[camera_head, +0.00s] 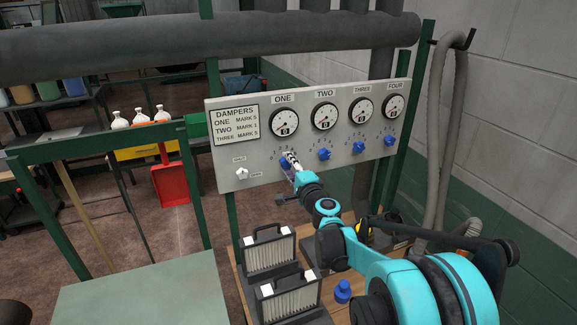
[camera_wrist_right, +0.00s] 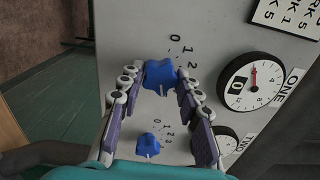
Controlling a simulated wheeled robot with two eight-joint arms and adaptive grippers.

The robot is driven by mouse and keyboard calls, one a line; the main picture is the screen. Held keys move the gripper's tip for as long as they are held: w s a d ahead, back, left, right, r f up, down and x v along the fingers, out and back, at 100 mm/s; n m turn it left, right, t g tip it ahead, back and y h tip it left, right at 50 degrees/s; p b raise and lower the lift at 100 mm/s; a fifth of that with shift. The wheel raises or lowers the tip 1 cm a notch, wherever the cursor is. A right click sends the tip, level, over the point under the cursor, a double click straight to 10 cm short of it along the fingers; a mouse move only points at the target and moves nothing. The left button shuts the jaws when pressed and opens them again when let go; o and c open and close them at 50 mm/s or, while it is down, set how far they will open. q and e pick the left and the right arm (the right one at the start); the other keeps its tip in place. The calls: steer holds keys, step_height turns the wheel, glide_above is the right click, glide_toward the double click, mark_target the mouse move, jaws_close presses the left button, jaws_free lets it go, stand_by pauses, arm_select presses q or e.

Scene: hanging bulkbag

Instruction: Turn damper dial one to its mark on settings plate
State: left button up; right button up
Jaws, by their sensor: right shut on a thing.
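Damper dial one (camera_head: 284,163) is a blue knob on the grey panel, below the gauge labelled ONE (camera_head: 284,122). My right gripper (camera_head: 290,160) is shut on it. In the right wrist view the two fingers (camera_wrist_right: 165,85) flank the blue dial (camera_wrist_right: 160,73), and a printed number scale is beside it. The gauge in that view (camera_wrist_right: 255,80) has a red needle and shows 0 in its window. The settings plate (camera_head: 236,125) reads ONE MARK 5, TWO MARK 1, THREE MARK 5. My left gripper is not in view.
Dial two (camera_head: 324,154), dial three (camera_head: 358,147) and dial four (camera_head: 389,140) are blue knobs along the panel. A white switch (camera_head: 242,173) is at its lower left. Filter boxes (camera_head: 270,252) and a blue knob-like part (camera_head: 343,291) stand below. A grey hose (camera_head: 440,140) hangs at right.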

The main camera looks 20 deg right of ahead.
stand_by(0.4)
steer(key=o, duration=1.2)
steer(key=shift+c, duration=0.2)
steer(key=shift+s, duration=0.15)
steer(key=s, duration=1.2)
steer(key=shift+a, duration=0.3)
steer(key=shift+w, duration=0.1)
